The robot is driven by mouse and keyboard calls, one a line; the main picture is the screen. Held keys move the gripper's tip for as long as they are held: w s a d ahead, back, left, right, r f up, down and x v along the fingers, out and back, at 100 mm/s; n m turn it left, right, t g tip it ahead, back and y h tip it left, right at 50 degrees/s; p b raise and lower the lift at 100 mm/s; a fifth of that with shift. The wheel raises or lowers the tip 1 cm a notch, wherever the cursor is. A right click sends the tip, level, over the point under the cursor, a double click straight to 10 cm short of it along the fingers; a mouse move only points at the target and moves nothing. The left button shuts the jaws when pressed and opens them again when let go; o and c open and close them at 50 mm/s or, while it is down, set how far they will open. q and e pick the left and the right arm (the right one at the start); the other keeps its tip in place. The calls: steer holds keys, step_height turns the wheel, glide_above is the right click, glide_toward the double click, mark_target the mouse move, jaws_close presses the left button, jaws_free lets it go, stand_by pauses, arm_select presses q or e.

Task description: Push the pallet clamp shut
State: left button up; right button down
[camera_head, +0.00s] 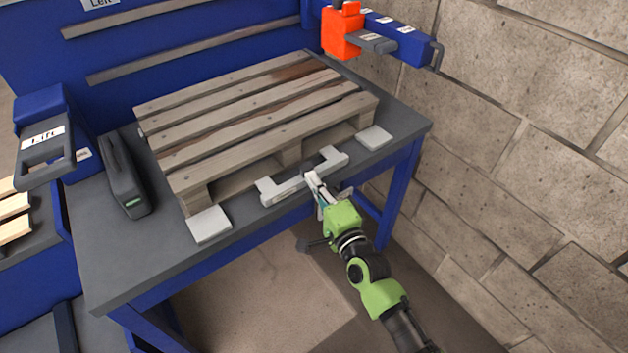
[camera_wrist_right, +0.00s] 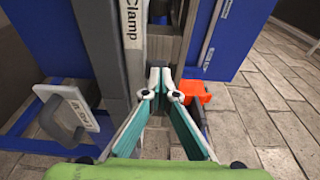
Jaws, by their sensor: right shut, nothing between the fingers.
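The wooden pallet (camera_head: 255,115) lies flat on the grey table. The pallet clamp (camera_head: 287,186) is a light grey bar with two pads, lying along the pallet's front side; I cannot tell whether the pads touch the pallet. In the right wrist view, its face (camera_wrist_right: 130,28) carries the label "Clamp". My right gripper (camera_head: 311,178) is shut and empty, its fingertips at the middle of the clamp bar on the side away from the pallet. In the wrist view, the right fingertips (camera_wrist_right: 160,75) are close to the bar; contact is unclear. My left gripper is out of view.
Light square plates (camera_head: 209,224) and (camera_head: 374,138) lie on the table (camera_head: 115,265) at either end of the clamp. An orange block (camera_head: 342,32) hangs at back right, near the block wall (camera_head: 530,130).

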mark_target(303, 168)
steer(key=x, duration=0.2)
steer(key=b+x, duration=0.1)
steer(key=x, duration=0.1)
steer(key=shift+s+a, duration=0.1)
steer(key=shift+a, duration=0.35)
steer(key=shift+r, duration=0.15)
